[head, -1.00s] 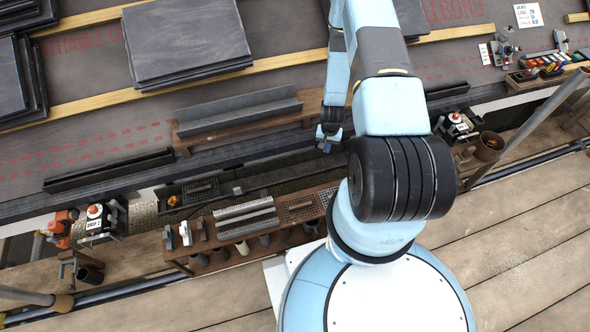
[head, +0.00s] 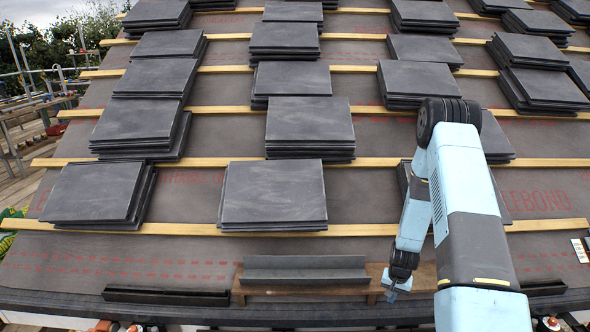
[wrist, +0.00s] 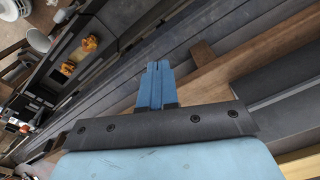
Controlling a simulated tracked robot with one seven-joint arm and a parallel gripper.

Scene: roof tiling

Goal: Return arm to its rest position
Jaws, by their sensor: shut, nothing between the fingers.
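My gripper (head: 391,293) hangs at the lower right of the head view, at the end of my blue arm, over the front edge of the roof. It is just right of the grey metal channel (head: 305,270) on its wooden board (head: 270,290). In the wrist view, the blue fingers (wrist: 155,87) are together and hold nothing. Below them in that view run the eave edge and the wooden board (wrist: 215,82). How high the gripper is above the board is hard to tell.
Stacks of dark slates, such as this stack (head: 274,193), lie in rows on the wooden battens (head: 180,229). A dark strip (head: 166,297) lies at the lower left eave. A small orange item (wrist: 88,45) shows at upper left in the wrist view.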

